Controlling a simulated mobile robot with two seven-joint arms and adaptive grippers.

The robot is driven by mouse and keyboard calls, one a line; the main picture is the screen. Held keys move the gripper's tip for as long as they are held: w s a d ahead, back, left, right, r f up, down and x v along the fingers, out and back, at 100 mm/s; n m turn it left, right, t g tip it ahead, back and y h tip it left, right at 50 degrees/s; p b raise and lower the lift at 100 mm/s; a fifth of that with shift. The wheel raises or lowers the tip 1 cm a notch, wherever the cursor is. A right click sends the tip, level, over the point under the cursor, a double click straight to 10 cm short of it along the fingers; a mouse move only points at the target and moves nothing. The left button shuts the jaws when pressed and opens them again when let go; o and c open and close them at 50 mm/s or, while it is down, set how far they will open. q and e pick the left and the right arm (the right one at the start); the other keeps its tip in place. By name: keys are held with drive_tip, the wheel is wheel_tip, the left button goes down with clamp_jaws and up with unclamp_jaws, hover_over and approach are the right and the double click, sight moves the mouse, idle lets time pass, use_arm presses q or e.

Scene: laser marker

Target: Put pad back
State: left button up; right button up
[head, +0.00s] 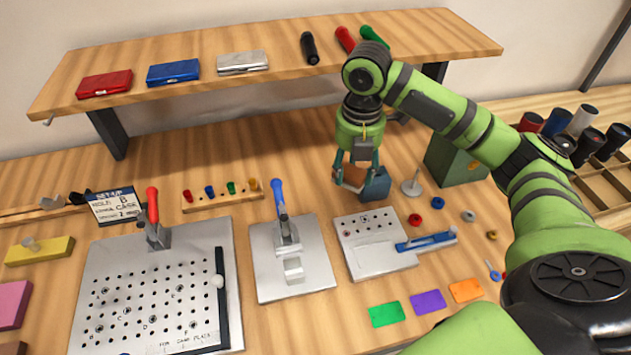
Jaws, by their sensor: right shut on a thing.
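My right gripper (355,174) hangs down above the wooden bench, behind the small metal plate with the blue lever. It is shut on a small brown-orange block (353,177), which may be the pad; its fingers hide part of it. A dark blue-grey block (378,185) shows right beside the held block, and I cannot tell whether they touch. My left gripper is not in view.
A round metal stand with a post (412,186) and a green box (456,162) are right of the gripper. Hole plates (235,235) with clamps fill the front. A raised shelf (230,50) runs along the back. Coloured tags (428,302) lie at front right.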

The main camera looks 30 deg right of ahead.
drive_tip(key=w+a+f, duration=0.1)
drive_tip(key=w, duration=0.2)
drive_tip(key=w+a+f+p, duration=0.1)
drive_tip(key=w+f, duration=0.1)
drive_tip(key=w, duration=0.1)
drive_tip(key=w+a+f, duration=0.1)
drive_tip(key=w+f, duration=0.1)
drive_tip(key=w, duration=0.1)
drive_tip(key=shift+a+f, duration=0.25)
drive_tip(key=shift+a, duration=0.05)
wheel_tip(320, 180, down, 4)
drive_tip(key=shift+r+p, duration=0.2)
drive_tip(key=shift+p, duration=0.65)
drive_tip(key=shift+f, duration=0.3)
drive_tip(key=shift+f, duration=0.15)
drive_tip(key=o, duration=1)
wheel_tip(320, 180, up, 12)
drive_tip(key=b, duration=0.1)
drive_tip(key=shift+r+b, duration=0.2)
drive_tip(key=shift+b, duration=0.2)
